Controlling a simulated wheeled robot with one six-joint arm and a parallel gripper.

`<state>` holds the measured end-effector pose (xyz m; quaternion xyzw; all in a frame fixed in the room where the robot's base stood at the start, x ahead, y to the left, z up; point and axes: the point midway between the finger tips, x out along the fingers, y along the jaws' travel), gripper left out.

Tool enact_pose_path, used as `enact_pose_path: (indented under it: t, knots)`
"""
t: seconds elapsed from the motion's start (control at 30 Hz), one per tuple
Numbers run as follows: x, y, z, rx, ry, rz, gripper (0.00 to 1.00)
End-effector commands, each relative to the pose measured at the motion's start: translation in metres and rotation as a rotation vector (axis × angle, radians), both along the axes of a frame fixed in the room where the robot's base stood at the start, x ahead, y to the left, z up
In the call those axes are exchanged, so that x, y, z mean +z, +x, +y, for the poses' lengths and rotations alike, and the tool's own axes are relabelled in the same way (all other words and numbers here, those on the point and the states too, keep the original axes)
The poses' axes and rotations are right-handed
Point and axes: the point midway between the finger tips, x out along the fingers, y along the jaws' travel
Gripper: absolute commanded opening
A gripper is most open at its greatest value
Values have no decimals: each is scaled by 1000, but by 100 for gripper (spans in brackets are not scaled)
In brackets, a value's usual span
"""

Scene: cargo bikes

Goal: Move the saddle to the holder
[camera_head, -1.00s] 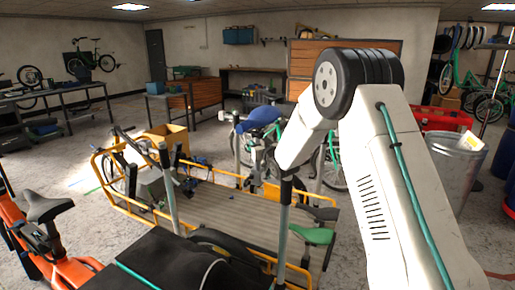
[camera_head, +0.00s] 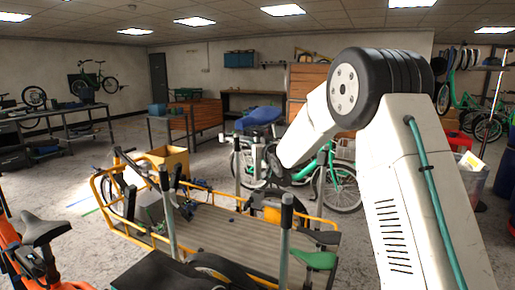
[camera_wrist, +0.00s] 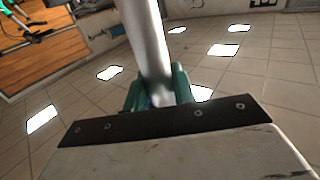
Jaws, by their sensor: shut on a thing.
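A blue saddle (camera_head: 258,116) shows at the middle of the head view, on top of an upright post. My gripper (camera_head: 270,162), small and dark there, is close to that post, just below the saddle. In the wrist view the green fingers of my gripper (camera_wrist: 157,90) are shut on a silver tube (camera_wrist: 146,40), which looks like the saddle's post. The saddle itself is out of the wrist view. Upright posts with dark tops stand at the yellow cargo bike (camera_head: 130,230), one at the left (camera_head: 167,210) and one nearer (camera_head: 286,235). I cannot tell which is the holder.
A green saddle (camera_head: 314,260) and a dark one sit at the cargo bike's right end. A black saddle (camera_head: 40,228) is on an orange bike at left. Open floor lies at the left.

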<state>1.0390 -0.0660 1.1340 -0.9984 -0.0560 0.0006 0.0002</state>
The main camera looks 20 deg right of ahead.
Motion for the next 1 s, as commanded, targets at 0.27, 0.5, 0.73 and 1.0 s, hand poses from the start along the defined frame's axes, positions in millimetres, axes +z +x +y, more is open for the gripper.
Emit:
enact_pose_path:
  t: [0.27,0.5,0.73,1.0]
  knots:
    - [13,0,0,1,0,-6,0]
    - [22,0,0,1,-1,-5,0]
    - [31,0,0,1,-1,-6,0]
    - [41,0,0,1,0,-5,0]
